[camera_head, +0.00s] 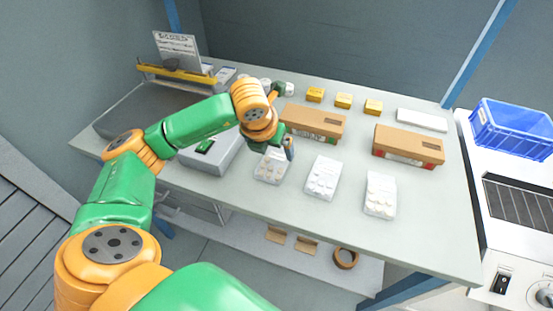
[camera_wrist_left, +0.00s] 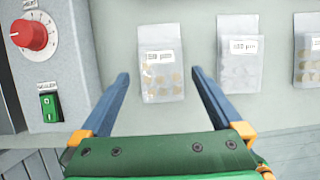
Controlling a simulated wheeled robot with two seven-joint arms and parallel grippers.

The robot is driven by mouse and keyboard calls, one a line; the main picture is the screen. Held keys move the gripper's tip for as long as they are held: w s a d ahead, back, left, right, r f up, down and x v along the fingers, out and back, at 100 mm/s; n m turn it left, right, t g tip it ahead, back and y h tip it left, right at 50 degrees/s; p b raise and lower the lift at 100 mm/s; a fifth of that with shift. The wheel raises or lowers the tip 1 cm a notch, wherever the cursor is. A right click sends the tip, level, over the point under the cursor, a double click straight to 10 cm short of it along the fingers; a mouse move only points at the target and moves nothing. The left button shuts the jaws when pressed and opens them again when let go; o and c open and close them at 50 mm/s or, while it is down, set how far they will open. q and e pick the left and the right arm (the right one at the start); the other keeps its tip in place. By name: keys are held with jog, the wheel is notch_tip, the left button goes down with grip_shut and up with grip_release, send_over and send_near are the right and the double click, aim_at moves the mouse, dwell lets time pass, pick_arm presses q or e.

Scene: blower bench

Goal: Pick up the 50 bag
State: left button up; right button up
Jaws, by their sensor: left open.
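A clear bag with tan pieces (camera_wrist_left: 162,82) lies flat on the bench; its white label seems to read 50, but the print is blurred. It also shows in the head view (camera_head: 270,169), partly behind my wrist. My left gripper (camera_wrist_left: 160,72) is open, its two blue-grey fingers apart on either side of the bag in the wrist picture. Nothing is between them in grip; their height above the bench is hard to tell. In the head view the left gripper (camera_head: 288,148) hangs by the bag's upper right. My right gripper is not in view.
A second bag (camera_head: 321,178) and a third bag (camera_head: 380,195) lie to the right. A grey machine with a red knob (camera_wrist_left: 34,35) and green switch stands close left. Brown boxes (camera_head: 312,122) (camera_head: 408,145) sit behind. The bench front is clear.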

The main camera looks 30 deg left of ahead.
aim_at(275, 159)
pick_arm(q)
jog(key=p+x, duration=0.1)
jog(key=x, duration=0.4)
jog(key=shift+f, duration=0.3)
jog(key=shift+f, duration=0.15)
jog(key=shift+c, duration=0.2)
jog(key=c, duration=1.1)
